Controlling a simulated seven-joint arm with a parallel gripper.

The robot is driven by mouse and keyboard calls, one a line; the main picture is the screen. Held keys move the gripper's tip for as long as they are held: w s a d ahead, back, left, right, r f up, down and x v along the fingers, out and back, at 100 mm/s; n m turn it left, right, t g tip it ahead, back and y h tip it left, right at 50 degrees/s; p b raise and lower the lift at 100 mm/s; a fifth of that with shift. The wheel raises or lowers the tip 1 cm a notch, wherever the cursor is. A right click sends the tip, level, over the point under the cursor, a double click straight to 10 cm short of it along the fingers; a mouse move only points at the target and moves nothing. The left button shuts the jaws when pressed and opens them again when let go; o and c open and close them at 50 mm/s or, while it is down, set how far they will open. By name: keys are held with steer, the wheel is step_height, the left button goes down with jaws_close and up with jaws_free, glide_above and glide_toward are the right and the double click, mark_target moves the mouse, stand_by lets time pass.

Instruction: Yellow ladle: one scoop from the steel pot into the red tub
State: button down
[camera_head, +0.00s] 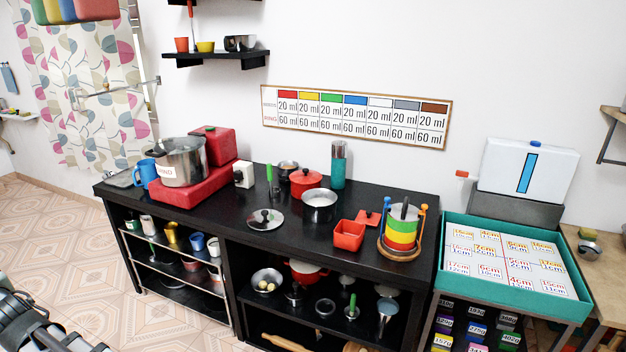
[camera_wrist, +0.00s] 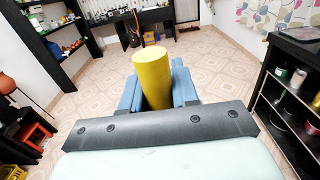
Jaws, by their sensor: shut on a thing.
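My gripper (camera_wrist: 157,88) shows in the wrist view with its blue fingers shut on a thick yellow cylinder (camera_wrist: 153,70), which looks like the yellow ladle's handle. The ladle's bowl is hidden. In the head view an open steel pot (camera_head: 319,206) stands on the black counter. A larger steel pot (camera_head: 183,163) with a white label stands on a red block at the counter's left. A small open square red tub (camera_head: 348,236) sits to the right of the smaller pot. Part of my arm is at the lower left of the head view, apart from the counter.
The black counter (camera_head: 215,211) also bears a glass lid (camera_head: 265,219), a red pot (camera_head: 304,180), a red square piece (camera_head: 368,217) behind the tub and a rack of coloured rings (camera_head: 400,236). A teal tray (camera_head: 450,237) stands to the right. Tiled floor is open at the left.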

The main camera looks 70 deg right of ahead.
stand_by(0.4)
steer(key=s+d+m+g+h, duration=0.1)
steer(key=s+d+m+h, duration=0.2)
steer(key=d, duration=1.2)
steer(key=s+d+m+g+h, duration=0.15)
steer(key=s+d+h, duration=0.35)
steer(key=d, duration=1)
steer(key=s+d+m+g+h, duration=0.1)
steer(key=s+d+m+h, duration=0.3)
steer(key=d, duration=1.1)
steer(key=s+d+m+g+h, duration=0.2)
steer(key=s+d+m+g, duration=0.2)
steer(key=s+d, duration=1.3)
steer(key=s+d+m+g+h, duration=0.3)
steer(key=s+d+m+g, duration=0.2)
steer(key=s+d+g, duration=0.6)
steer(key=s+d, duration=0.3)
steer(key=s, duration=0.4)
steer(key=s+d, duration=0.3)
steer(key=s, duration=0.4)
steer(key=shift+s+r+h, duration=0.15)
steer(key=shift+r+h, duration=0.1)
steer(key=shift+h, duration=0.05)
steer(key=shift+m, duration=0.25)
